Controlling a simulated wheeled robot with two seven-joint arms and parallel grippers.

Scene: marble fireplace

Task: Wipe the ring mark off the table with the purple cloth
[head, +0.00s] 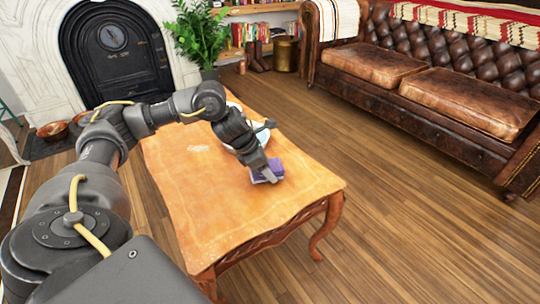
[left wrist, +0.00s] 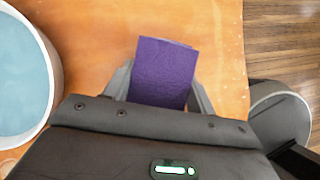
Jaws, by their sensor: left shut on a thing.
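The purple cloth (head: 274,166) is folded into a small block between the fingers of my left gripper (head: 268,176), over the right part of the wooden table (head: 215,225). In the left wrist view the cloth (left wrist: 163,72) sits between both fingertips (left wrist: 160,85), and the gripper is shut on it. I cannot tell whether the cloth touches the table top. A pale, whitish mark (head: 198,148) lies on the table top, to the left of the gripper and farther back. My right gripper is not in view.
A white bowl or basin (left wrist: 52,75) with a pale blue inside stands close to the left gripper, partly hidden by the arm in the head view. A brown leather sofa (head: 465,100) is at the right. A potted plant (head: 200,35) and fireplace (head: 112,50) are behind.

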